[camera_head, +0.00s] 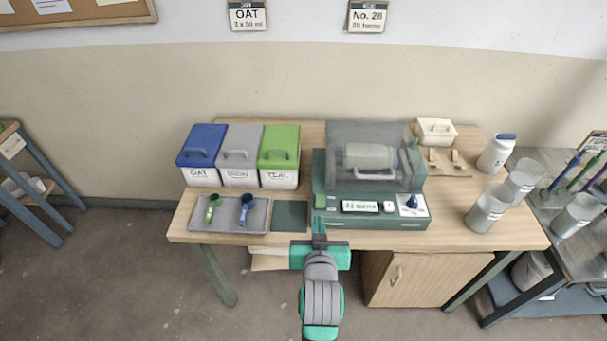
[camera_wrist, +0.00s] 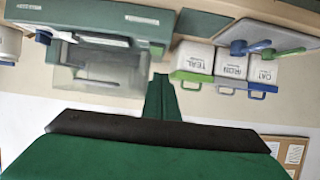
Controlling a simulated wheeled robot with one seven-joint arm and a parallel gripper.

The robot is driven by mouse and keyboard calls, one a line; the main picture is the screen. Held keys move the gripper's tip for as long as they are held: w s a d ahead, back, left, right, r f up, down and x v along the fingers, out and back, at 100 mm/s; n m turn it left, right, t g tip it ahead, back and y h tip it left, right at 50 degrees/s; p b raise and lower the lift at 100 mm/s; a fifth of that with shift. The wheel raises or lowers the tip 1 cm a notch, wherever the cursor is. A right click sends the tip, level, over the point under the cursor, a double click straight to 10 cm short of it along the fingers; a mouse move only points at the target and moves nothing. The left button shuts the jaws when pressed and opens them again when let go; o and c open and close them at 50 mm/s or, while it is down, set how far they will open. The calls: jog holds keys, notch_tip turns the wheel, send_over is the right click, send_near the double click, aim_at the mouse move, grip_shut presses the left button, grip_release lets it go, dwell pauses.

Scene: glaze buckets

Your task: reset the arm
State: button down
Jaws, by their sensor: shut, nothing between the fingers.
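My gripper (camera_head: 319,222) is in front of the table's front edge, its shut fingers pointing toward the green machine (camera_head: 370,215). It holds nothing. In the wrist view the picture is upside down, and the shut fingers (camera_wrist: 160,98) show in the middle. The machine has a clear grey hood (camera_head: 350,140) that is down over a pale drum with a handle. From the head view I cannot tell whether the fingertips touch the machine's front.
Three lidded buckets, blue (camera_head: 201,150), grey (camera_head: 239,155) and green (camera_head: 279,155), stand at the table's back left. A grey tray (camera_head: 229,228) holds a green and a blue scoop. Clear beakers (camera_head: 487,209) and a white bottle (camera_head: 497,153) stand at the right. The wooden table (camera_head: 460,235) has bare room at front right.

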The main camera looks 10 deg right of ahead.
jog(key=s+a+f+n+t+y, duration=0.1)
jog(key=s+a+f, duration=0.85)
jog(key=s, duration=0.45)
jog(key=s+a+n+y, duration=0.1)
jog(key=s+a, duration=0.1)
jog(key=s, duration=0.7)
jog(key=s+a+r+n+t+y, duration=0.1)
jog(key=s+a, duration=0.2)
jog(key=s, duration=0.7)
jog(key=shift+a+r+t, duration=0.15)
jog(key=shift+r+t, duration=0.1)
jog(key=shift+t, duration=0.05)
dwell(4.4)
